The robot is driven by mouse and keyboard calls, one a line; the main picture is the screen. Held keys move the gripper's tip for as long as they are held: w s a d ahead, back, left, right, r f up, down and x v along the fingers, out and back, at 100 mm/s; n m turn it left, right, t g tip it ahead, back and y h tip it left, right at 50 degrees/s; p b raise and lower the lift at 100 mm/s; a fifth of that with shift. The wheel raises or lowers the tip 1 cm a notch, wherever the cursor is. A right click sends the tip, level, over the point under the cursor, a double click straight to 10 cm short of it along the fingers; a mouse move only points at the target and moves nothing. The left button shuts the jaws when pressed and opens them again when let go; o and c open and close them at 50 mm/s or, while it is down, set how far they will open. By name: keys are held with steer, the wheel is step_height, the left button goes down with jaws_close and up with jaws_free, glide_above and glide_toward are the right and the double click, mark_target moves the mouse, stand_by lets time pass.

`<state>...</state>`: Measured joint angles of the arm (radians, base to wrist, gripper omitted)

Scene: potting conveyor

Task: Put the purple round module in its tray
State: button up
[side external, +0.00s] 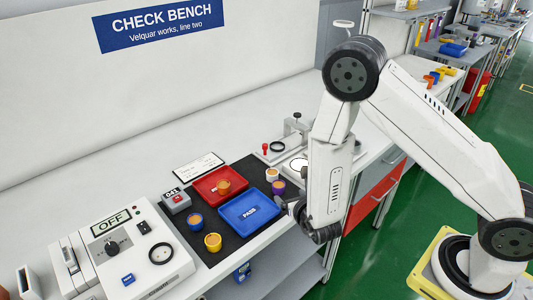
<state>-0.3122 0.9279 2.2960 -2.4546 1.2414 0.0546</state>
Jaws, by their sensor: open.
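The purple round module (279,189) has an orange top and stands upright on the black mat, right of the blue tray. The blue tray (232,220) is marked PASS and looks empty. The red tray (205,194) lies behind it, with an orange round module (223,186) in it. My gripper (288,207) is low at the mat's right edge, just in front of the purple module. It is open, and its fingers are small and partly hidden by my wrist. I cannot tell whether it touches the module.
A white module (272,174) stands just behind the purple one. A blue module (195,222) and a yellow module (212,243) stand on the mat's left part. A tester reading OFF (135,250) is at left, and a grey fixture (283,147) behind.

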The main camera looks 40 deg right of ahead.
steer(key=shift+v, duration=1.3)
steer(key=s+d+r+m+g+h, duration=0.45)
steer(key=s+d+m+g, duration=0.6)
steer(key=m, duration=0.55)
steer(key=a+r+m+y, duration=0.6)
steer(key=m+y, duration=0.4)
steer(key=m, duration=0.5)
steer(key=shift+a+r+m, duration=0.2)
steer(key=shift+a+m, duration=0.1)
steer(key=shift+a, duration=0.45)
steer(key=shift+t, duration=0.25)
steer(key=c, duration=0.3)
